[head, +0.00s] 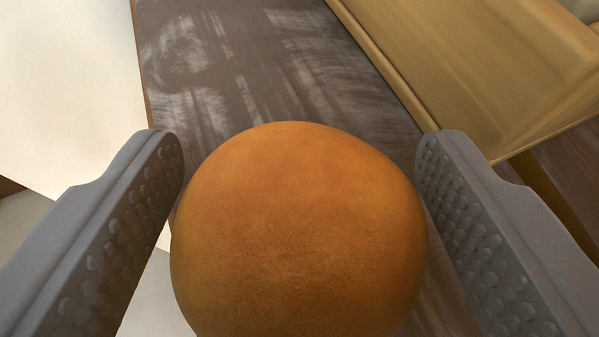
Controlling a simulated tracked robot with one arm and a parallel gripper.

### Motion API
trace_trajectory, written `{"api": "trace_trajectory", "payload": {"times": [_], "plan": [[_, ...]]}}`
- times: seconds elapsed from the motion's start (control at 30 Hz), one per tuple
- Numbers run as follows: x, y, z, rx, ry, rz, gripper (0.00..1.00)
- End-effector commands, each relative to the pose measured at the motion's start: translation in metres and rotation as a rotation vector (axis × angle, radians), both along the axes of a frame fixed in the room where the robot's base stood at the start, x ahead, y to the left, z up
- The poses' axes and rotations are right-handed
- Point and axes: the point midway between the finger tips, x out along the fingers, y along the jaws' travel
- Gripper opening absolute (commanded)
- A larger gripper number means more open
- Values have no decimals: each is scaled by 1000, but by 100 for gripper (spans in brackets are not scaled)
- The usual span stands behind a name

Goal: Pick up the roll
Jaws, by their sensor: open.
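The roll (298,235) is a round, orange-brown bread roll, large in the lower middle of the head view. Its lower edge is cut off by the frame. My gripper (302,145) is open, with one grey, studded finger on each side of the roll. The left finger's tip is close to the roll's left side, and the right finger's tip is close to its right side. I cannot tell whether either finger touches it. What lies under the roll is mostly hidden by it.
A dark, worn wooden surface (262,62) lies beyond the roll. A yellowish box-like piece (480,65) with a raised edge stands at the upper right. A white surface (65,80) fills the upper left. The dark surface just past the roll is clear.

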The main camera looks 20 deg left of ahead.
Motion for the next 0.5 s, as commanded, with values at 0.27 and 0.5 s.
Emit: {"api": "trace_trajectory", "payload": {"times": [0.27,0.5], "plan": [[0,0,0,-1,0,0,45],[0,1,3,-1,-1,2,45]]}}
